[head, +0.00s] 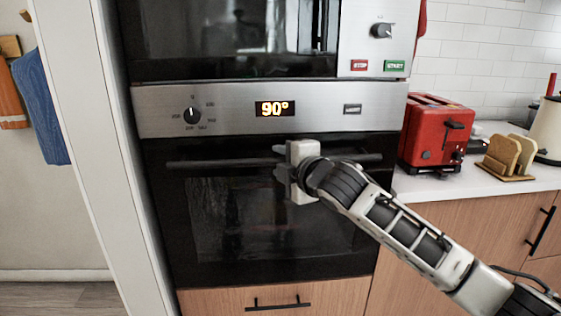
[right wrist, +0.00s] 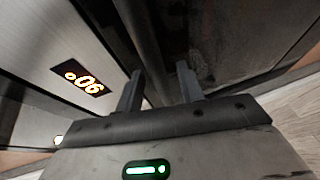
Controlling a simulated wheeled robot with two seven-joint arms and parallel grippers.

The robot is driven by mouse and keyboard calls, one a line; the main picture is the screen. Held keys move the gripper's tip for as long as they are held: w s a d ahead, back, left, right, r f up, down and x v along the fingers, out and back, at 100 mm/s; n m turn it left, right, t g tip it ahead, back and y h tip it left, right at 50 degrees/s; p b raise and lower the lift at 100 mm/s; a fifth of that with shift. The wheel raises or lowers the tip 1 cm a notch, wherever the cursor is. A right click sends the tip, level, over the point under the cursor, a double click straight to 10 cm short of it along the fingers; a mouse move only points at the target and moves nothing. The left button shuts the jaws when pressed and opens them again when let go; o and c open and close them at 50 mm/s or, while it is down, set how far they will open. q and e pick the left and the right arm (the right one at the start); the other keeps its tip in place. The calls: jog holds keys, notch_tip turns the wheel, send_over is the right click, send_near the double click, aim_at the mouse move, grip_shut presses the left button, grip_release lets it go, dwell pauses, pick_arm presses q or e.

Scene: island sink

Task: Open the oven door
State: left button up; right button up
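The oven door (head: 230,255) is black glass and stands closed below the control panel. Its dark bar handle (head: 220,163) runs level across the top of the door. My right gripper (head: 277,161) is at the handle, right of the door's middle, with one finger above the bar and one below. In the right wrist view its two fingers (right wrist: 161,84) are spread apart, with the dark handle bar (right wrist: 146,40) running between them. A gap shows, so the fingers do not look clamped on the bar. My left gripper is in neither view.
The control panel (head: 230,110) shows 90°, with a microwave (head: 230,30) above. A wooden drawer (head: 330,296) lies below the door. A red toaster (head: 432,135) and a toast rack (head: 508,157) stand on the right counter. A white side panel (head: 85,130) borders the oven's left.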

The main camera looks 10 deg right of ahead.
jog(key=shift+w+a+f, duration=0.1)
jog(key=shift+w+a, duration=0.05)
jog(key=shift+w, duration=0.2)
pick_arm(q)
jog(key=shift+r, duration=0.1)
pick_arm(e)
jog(key=shift+c, duration=0.4)
